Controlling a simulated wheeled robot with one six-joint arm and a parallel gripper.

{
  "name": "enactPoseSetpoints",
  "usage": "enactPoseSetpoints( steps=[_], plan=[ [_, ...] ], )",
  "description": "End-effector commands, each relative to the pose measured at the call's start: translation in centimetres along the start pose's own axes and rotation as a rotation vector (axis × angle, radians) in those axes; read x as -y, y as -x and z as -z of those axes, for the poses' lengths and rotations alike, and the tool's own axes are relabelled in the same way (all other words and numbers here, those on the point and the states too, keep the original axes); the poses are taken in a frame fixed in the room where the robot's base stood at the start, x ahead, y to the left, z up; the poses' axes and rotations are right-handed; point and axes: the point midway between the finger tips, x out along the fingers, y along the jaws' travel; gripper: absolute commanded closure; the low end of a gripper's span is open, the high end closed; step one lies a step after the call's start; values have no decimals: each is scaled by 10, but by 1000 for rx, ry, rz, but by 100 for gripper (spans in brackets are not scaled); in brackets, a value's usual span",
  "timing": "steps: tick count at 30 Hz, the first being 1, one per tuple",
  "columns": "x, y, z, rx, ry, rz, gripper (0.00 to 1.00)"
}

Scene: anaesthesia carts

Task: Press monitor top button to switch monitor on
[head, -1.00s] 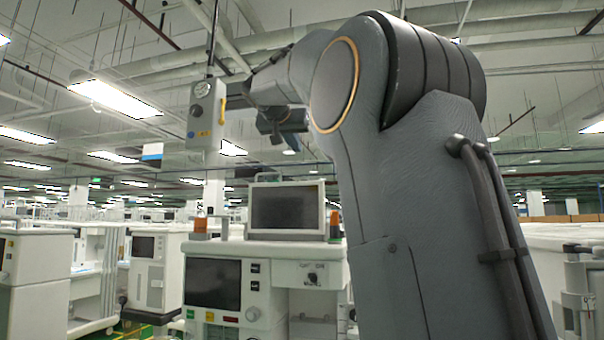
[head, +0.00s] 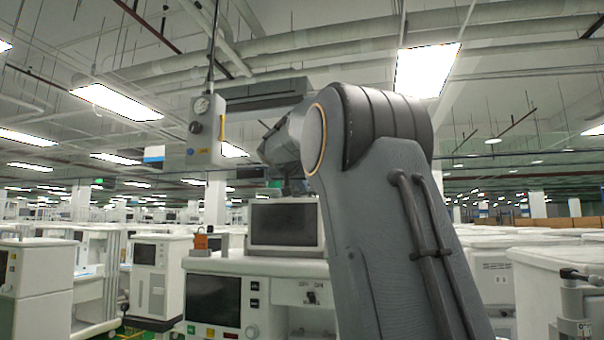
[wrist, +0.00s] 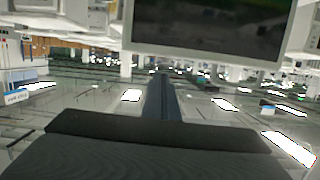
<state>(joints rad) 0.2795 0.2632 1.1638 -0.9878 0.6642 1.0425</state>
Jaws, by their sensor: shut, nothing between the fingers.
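The monitor (head: 284,223) stands on top of a white anaesthesia cart in the head view, with a light frame and a dark screen. My arm covers its right side. The wrist view looks upside down, with ceiling lights low in the picture. There the monitor (wrist: 208,22) fills the upper part, its screen dark. My gripper (wrist: 161,77) shows as a narrow dark bar pointing up the wrist picture, shut and empty. In the head view my wrist end is above the monitor, mostly hidden. I cannot make out the top button.
The cart (head: 262,266) carries a lower dark display (head: 213,299) and knobs. An orange item (head: 201,242) stands left of the monitor. A grey box with a gauge (head: 205,130) hangs at upper left, near my arm. Other white carts (head: 45,280) stand around.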

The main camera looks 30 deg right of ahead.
Motion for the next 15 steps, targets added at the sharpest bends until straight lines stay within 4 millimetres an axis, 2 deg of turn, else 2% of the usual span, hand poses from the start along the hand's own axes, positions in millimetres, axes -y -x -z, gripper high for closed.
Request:
enactPoseSetpoints(
  steps=[6, 15],
  plan=[
    [0, -3, -12, 1, 1, 1, 100],
    [0, -3, -12, 1, 0, 1, 100]
  ],
)
